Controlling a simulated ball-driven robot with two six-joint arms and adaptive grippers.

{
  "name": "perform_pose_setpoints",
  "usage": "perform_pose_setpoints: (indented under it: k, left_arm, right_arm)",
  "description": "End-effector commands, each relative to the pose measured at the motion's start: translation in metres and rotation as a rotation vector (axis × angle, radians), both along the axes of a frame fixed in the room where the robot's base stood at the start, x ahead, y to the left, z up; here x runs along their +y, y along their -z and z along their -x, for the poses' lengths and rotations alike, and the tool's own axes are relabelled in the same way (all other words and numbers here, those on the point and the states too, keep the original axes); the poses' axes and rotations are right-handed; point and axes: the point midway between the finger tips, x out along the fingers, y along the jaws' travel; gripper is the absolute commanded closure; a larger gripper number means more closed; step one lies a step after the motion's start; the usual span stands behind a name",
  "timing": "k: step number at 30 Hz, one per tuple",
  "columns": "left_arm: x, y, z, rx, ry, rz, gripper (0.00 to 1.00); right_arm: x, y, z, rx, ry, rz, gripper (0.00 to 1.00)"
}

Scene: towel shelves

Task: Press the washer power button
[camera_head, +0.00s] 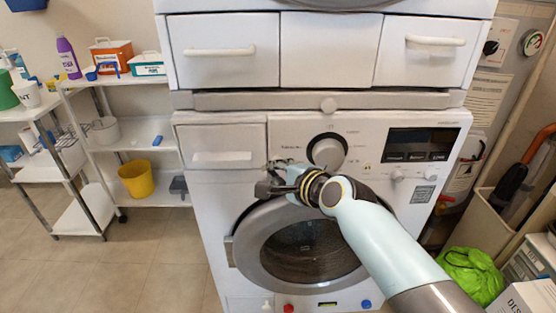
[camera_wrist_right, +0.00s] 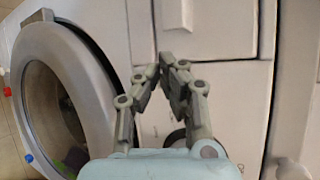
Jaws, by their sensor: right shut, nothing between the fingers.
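The white washer (camera_head: 215,225) stands in the middle with its round door (camera_head: 250,262) closed. Its panel carries a large round dial (camera_head: 327,149), a dark display (camera_head: 420,140) and small knobs at the right. I cannot tell which part is the power button. My right gripper (camera_head: 266,180) is in front of the panel, left of and below the dial, over the door's upper edge. The right wrist view shows its fingers (camera_wrist_right: 168,62) shut and empty, close to the white front; contact is unclear. The door (camera_wrist_right: 95,35) lies left there. My left gripper is not in view.
White drawers (camera_head: 327,50) stand above the washer. Shelves (camera_head: 150,130) at the left hold bottles, boxes and a yellow bucket (camera_head: 137,179). A green bag (camera_head: 470,272) and boxes crowd the lower right. The floor (camera_head: 130,260) at the left is clear.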

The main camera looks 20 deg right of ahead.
Motion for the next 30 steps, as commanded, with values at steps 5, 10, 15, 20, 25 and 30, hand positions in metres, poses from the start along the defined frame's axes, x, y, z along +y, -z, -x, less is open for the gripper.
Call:
perform_pose_setpoints:
  k: [5, 10, 15, 20, 25, 30]
  left_arm:
    - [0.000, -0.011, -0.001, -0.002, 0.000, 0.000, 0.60]
    - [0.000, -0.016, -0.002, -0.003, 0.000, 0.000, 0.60]
    - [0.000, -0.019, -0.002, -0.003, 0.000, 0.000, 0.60]
    - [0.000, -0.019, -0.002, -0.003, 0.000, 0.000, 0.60]
    - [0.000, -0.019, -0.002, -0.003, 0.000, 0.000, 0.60]
    - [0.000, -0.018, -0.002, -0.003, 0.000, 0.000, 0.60]
  right_arm:
    - [0.006, -0.002, 0.019, 0.001, 0.000, -0.001, 1.00]
    - [0.011, -0.001, 0.038, 0.002, 0.000, -0.001, 1.00]
    - [0.015, -0.001, 0.050, 0.000, 0.000, -0.001, 1.00]
    - [0.015, -0.001, 0.053, -0.001, 0.001, 0.000, 1.00]
    - [0.015, -0.001, 0.052, 0.000, 0.001, 0.000, 1.00]
    - [0.015, 0.004, 0.055, 0.005, 0.000, 0.000, 1.00]
